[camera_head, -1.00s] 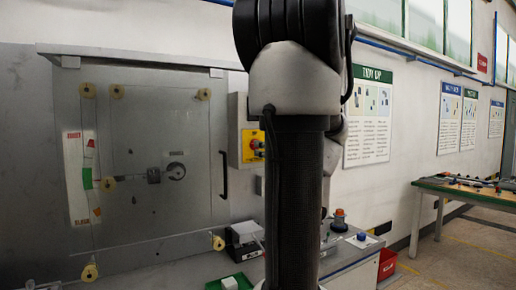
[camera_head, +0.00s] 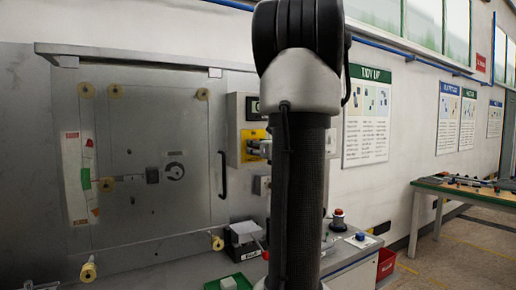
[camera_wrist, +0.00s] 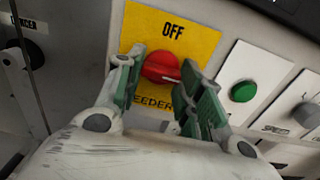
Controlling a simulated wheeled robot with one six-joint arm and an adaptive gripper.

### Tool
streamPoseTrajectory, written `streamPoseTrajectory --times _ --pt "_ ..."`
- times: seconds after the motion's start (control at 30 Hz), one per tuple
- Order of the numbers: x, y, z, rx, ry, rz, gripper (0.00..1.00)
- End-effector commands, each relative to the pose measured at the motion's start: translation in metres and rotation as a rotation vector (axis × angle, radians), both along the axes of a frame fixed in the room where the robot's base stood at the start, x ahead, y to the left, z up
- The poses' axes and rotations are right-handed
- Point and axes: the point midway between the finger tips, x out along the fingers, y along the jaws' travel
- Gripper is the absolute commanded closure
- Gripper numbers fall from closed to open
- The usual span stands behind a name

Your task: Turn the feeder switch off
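The feeder switch is a red rotary knob (camera_wrist: 160,67) on a yellow plate (camera_wrist: 205,38) with "OFF" above it and "FEEDER" partly hidden below. A pale mark shows on the knob's lower right. In the wrist view my gripper (camera_wrist: 165,78) is open, with one green-padded finger on each side of the knob. I cannot tell whether the pads touch it. In the head view the yellow plate (camera_head: 248,134) shows on the grey wall box, and my gripper (camera_head: 261,149) is in front of it, partly hidden by my arm. The knob is hidden there.
A green button (camera_wrist: 243,91) and a grey knob (camera_wrist: 306,114) sit just right of the switch. A dark knob (camera_wrist: 33,54) is at the left. In the head view, a door handle (camera_head: 223,175) stands left of the box, and a bench with small items lies below.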

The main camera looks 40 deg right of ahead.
Motion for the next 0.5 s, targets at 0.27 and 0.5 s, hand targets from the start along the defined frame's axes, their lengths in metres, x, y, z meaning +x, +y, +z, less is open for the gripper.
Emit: streamPoseTrajectory --times 0.27,0.5 --pt "-0.0001 -0.0002 -0.0001 -0.018 0.004 0.000 0.87" --pt "-0.0003 -0.0007 -0.0001 -0.121 0.029 0.000 0.87"
